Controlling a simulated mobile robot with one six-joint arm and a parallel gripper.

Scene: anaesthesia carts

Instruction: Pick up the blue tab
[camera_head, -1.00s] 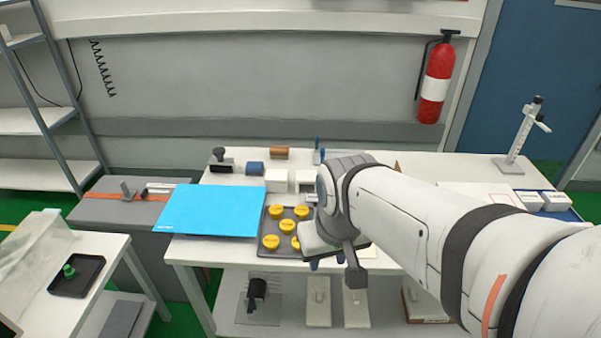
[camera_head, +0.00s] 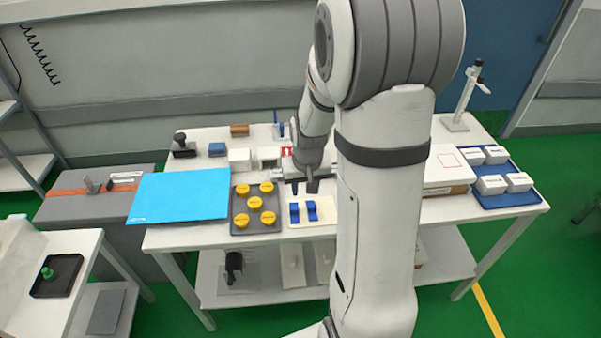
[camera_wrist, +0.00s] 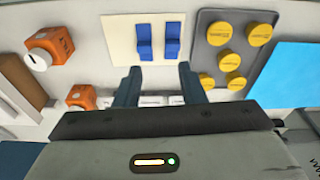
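Two blue tabs stand side by side on a cream plate (camera_head: 323,217) on the white table. The left tab (camera_head: 294,213) and right tab (camera_head: 311,210) show in the head view. In the wrist view, both tabs (camera_wrist: 145,42) (camera_wrist: 172,40) are on the cream plate (camera_wrist: 119,45) beyond my fingertips. My gripper (camera_head: 305,187) is just behind the tabs in the head view. In the wrist view my gripper (camera_wrist: 158,72) has its two fingers apart with nothing held between them. Both tabs look apart from the fingers.
A dark tray (camera_head: 237,229) with several yellow discs (camera_head: 254,203) is left of the plate. A blue sheet (camera_head: 180,195) lies farther left. White boxes (camera_head: 239,159) stand behind. Orange boxes (camera_wrist: 56,42) show in the wrist view. My arm covers the table right of the plate.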

